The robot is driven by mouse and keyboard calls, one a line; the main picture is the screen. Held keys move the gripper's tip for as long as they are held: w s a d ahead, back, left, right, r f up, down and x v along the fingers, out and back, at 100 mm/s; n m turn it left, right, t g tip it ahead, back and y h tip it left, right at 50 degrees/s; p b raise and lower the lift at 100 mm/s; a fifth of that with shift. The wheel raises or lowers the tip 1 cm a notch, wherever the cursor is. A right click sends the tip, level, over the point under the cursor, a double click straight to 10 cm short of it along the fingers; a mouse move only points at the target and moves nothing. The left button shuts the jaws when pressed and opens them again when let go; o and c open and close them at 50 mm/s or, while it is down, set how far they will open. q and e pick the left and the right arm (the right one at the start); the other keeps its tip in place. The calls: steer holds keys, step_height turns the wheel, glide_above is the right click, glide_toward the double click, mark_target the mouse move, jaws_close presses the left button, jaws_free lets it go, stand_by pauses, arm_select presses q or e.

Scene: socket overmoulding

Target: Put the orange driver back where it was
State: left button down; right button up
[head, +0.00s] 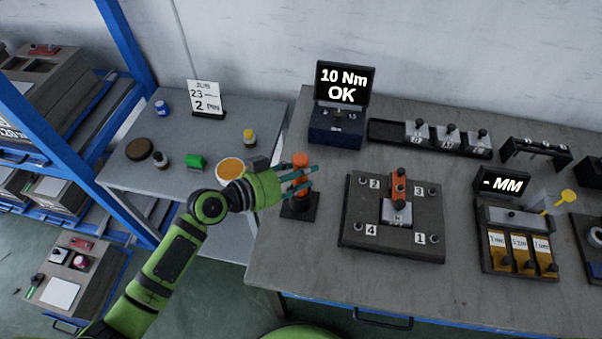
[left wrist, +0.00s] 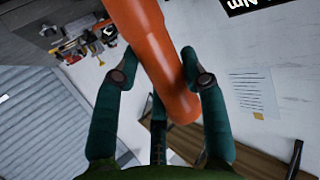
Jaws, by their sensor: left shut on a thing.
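The orange driver (head: 301,160) stands about upright near the left front edge of the main table. My left gripper (head: 304,178) is shut around it from the left. In the left wrist view the driver (left wrist: 150,45) passes between the teal fingers (left wrist: 160,80). A black stand (head: 312,211) with a square base is directly below the driver. The fingers cover part of the driver, and I cannot tell whether its lower end sits in the stand. My right gripper is not in view.
A fixture plate (head: 352,228) with numbered corners lies right of the stand. A torque display (head: 343,84) reading "10 Nm OK" stands behind. A side table (head: 125,181) at left holds small jars and an orange-topped tub (head: 230,168). Bare tabletop lies in front of the stand.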

arm_select(q)
steer(key=shift+w+f, duration=0.1)
steer(key=shift+f, duration=0.15)
steer(key=shift+f, duration=0.1)
steer(key=c, duration=0.7)
jaws_free()
steer(key=shift+f, duration=0.1)
